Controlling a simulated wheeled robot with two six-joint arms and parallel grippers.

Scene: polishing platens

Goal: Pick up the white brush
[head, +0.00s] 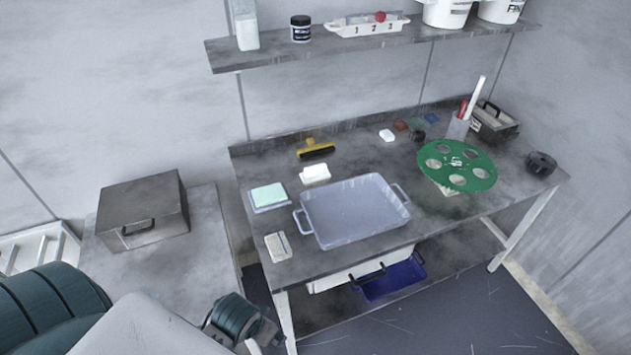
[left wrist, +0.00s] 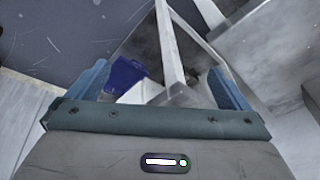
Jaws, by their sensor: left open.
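A small white block with a raised top (head: 315,174) lies on the workbench (head: 450,215), behind the grey tray. A second small whitish block (head: 277,247) lies at the bench's front left. Either could be the white brush; I cannot tell which at this size. My left gripper (left wrist: 158,70) is open and empty in the left wrist view, with its two blue fingers apart. It is low, off the front left of the bench, away from both blocks. In the head view its fingers are not clearly visible. My right gripper is not in view.
A grey tray (head: 355,238) fills the bench's front middle. A yellow brush with black bristles (head: 316,150), a green-topped pad (head: 268,195) and a green holed disc (head: 457,165) lie around it. A metal box (head: 143,210) stands left. A blue bin (head: 392,280) sits below.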

